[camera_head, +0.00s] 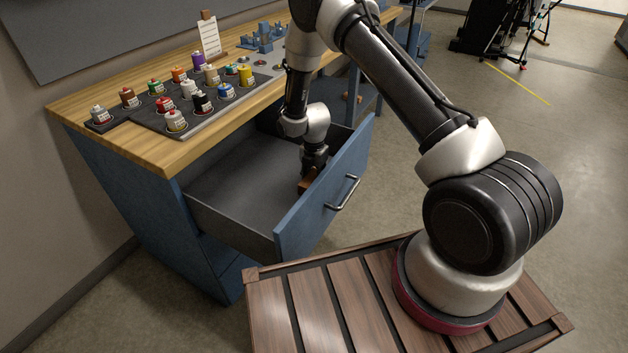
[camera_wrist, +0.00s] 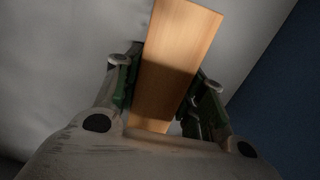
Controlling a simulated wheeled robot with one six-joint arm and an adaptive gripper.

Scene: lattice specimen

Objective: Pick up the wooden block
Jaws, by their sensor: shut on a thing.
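The wooden block (camera_wrist: 180,40) is long, light brown and flat-sided. In the wrist view it lies between the two fingers of my gripper (camera_wrist: 165,92), which are shut on its sides. In the head view my gripper (camera_head: 312,172) points down inside the open drawer (camera_head: 235,185), near the drawer's front panel. There the block (camera_head: 306,185) shows only as a small brown patch beside the fingers, largely hidden. I cannot tell whether it touches the drawer floor.
The drawer's blue front panel (camera_head: 325,195) with a metal handle (camera_head: 344,193) stands close to my gripper. Above the drawer, the wooden worktop (camera_head: 150,140) holds several small paint jars on a dark tray and a clipboard (camera_head: 208,35). The drawer's left part is empty.

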